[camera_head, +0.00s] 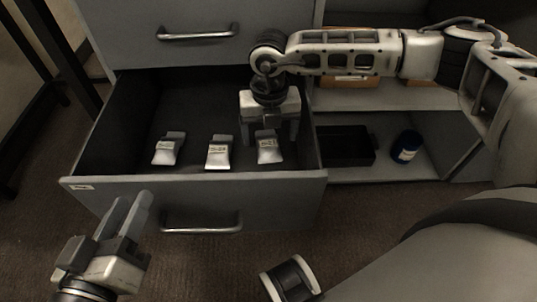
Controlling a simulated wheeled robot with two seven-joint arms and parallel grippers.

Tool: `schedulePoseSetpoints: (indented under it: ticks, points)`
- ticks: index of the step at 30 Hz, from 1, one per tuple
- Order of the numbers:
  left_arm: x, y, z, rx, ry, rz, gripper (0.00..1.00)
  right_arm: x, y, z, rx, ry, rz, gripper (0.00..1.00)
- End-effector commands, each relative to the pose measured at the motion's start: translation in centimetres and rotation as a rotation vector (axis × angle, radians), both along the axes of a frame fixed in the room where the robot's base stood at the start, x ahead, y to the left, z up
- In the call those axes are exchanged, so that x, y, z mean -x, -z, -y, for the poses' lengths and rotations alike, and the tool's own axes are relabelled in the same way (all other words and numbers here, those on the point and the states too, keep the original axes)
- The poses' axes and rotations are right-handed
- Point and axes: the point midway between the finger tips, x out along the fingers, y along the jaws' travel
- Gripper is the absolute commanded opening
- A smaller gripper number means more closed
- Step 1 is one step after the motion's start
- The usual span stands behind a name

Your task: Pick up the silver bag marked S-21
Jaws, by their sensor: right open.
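Three silver bags stand in a row in the open drawer (85,182): a left bag (166,153), a middle bag (219,158) and a right bag (269,156). Each has a small pale label. The right bag's label seems to read S-21, but the print is tiny; I cannot read the others surely. My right gripper (271,142) points down into the drawer, open, just above and around the top of the right bag. I cannot tell if it touches. My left gripper (128,215) is outside the drawer at lower left, away from the bags; its finger gap is unclear.
A closed drawer with a metal handle (197,36) is above. The open drawer's front has another handle (202,228). To the right, an open shelf holds a black tray (345,148) and a dark blue cylinder (405,147). Drawer walls stand close beside my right gripper.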

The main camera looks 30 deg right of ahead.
Motion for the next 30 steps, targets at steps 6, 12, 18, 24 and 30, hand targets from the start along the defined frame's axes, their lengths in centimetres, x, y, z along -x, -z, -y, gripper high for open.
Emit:
schedulePoseSetpoints:
  ticks: [6,12,18,24,30]
  points:
    - [0.0,-0.2,0.2,0.062,0.007,0.011,0.36,0.0,3.4,0.0,-0.001,-0.001,-0.001,0.82]
    - [-0.1,-0.2,0.2,0.079,0.007,0.027,0.36,0.2,4.9,0.0,-0.002,-0.002,-0.002,0.82]
    - [-1.6,-2.8,-0.2,0.036,-0.007,0.252,0.36,0.4,7.8,0.0,-0.002,-0.002,0.0,0.82]
    - [-2.0,-4.3,-0.4,0.007,-0.019,0.355,0.36,0.4,8.9,0.0,-0.002,-0.002,0.001,0.82]
    - [-2.0,-4.3,-0.4,0.006,-0.02,0.353,0.36,0.4,8.8,0.0,-0.003,-0.002,0.0,0.79]
